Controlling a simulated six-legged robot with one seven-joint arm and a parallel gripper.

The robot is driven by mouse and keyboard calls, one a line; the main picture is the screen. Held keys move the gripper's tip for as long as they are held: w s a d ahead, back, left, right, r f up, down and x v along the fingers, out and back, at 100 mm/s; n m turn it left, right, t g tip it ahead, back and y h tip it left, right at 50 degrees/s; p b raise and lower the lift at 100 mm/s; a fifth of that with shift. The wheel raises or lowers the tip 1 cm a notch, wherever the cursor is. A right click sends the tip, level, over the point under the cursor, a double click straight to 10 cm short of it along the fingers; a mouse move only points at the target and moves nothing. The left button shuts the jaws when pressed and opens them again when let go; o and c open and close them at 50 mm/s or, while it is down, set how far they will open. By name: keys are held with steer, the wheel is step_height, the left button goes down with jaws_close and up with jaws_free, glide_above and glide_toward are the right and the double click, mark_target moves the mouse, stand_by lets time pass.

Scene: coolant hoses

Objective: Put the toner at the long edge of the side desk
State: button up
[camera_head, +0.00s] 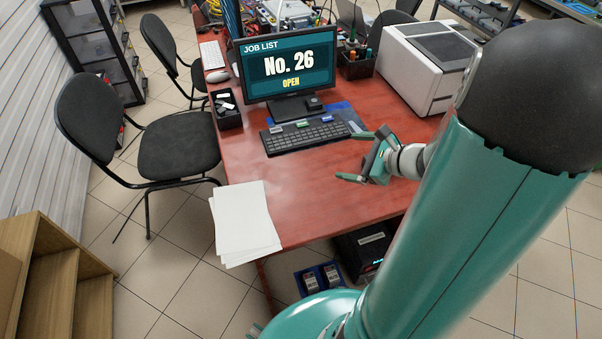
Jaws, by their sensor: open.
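I cannot pick out the toner for certain in this view. The red-brown desk (310,193) runs away from me, with a long edge along its left side. I cannot tell whether it is the side desk. My gripper (363,157), teal with a grey wrist, is open and empty. It is over the right part of the desk, right of the keyboard, with its fingers pointing left. My teal arm hides the desk's near right part.
A blue bin (303,284) holds two dark items below. Chairs (178,145) stand left.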

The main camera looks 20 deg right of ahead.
steer(key=s+a+r+n+g+h, duration=0.1)
steer(key=s+a+r+n+g, duration=0.3)
steer(key=a+n, duration=0.5)
steer(key=s+a+r+n+g+h, duration=0.1)
steer(key=s+a+r+n+g, duration=0.3)
steer(key=a+n, duration=0.6)
step_height(320, 180, up, 6)
steer(key=s+n+t+h, duration=0.2)
steer(key=n+h, duration=0.1)
steer(key=n, duration=0.3)
steer(key=shift+s+a+r+n+t, duration=0.2)
steer(key=shift+a+n+t, duration=0.1)
steer(key=shift+a+n, duration=0.15)
